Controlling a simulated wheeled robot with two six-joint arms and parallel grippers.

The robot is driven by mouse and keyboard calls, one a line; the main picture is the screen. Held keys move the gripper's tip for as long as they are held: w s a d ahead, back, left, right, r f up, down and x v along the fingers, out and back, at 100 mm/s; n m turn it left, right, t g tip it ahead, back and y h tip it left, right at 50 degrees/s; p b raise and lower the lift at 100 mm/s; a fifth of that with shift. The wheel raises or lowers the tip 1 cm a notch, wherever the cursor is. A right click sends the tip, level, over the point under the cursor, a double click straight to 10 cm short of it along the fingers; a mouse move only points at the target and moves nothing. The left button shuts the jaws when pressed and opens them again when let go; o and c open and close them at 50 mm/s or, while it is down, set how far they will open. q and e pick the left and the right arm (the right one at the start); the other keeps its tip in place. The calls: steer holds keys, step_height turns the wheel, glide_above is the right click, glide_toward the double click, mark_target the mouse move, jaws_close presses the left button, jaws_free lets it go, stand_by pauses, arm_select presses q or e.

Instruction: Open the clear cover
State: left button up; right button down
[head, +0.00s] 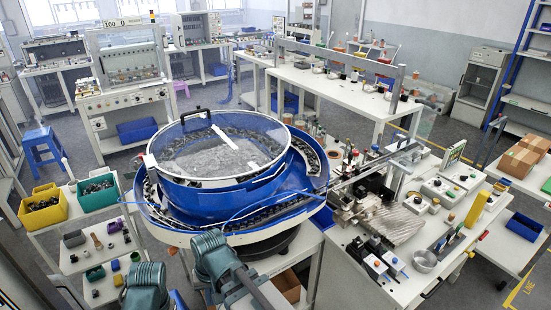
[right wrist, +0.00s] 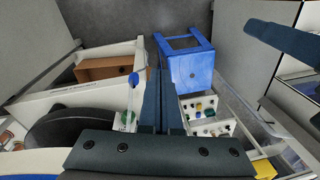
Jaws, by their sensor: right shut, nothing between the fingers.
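The clear cover (head: 205,150) lies flat over the top of the round blue bowl feeder (head: 240,190). Grey material shows through it. A black bar handle (head: 195,115) stands at its back edge, and a white strip crosses it. My right gripper (head: 240,288) is low in front of the bowl in the head view, apart from the cover. In the right wrist view its fingers (right wrist: 165,75) are together and empty, above the floor. The cover does not show in that view. My left arm's link shows at the bottom of the head view, but its gripper does not.
A cart with a yellow bin (head: 43,208), a green bin (head: 97,191) and small parts stands left of the bowl. A crowded workbench (head: 345,270) is at right. The right wrist view shows a blue stool (right wrist: 190,68) and a brown box (right wrist: 110,68).

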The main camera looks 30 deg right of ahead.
steer(key=w+d+r+m+t+y+p, duration=0.25)
steer(key=w+d+r+m, duration=0.25)
steer(key=w+m, duration=0.25)
steer(key=m+t+h+p, duration=0.35)
steer(key=m+t, duration=0.75)
steer(key=m, duration=1.5)
glide_toward(277, 162)
steer(key=shift+y, duration=0.4)
steer(key=b+x, duration=0.1)
steer(key=x, duration=0.2)
steer(key=b+x, duration=0.1)
steer(key=x, duration=0.2)
steer(key=shift+w+d+f, duration=0.1)
steer(key=shift+d+f, duration=0.05)
steer(key=shift+d, duration=0.1)
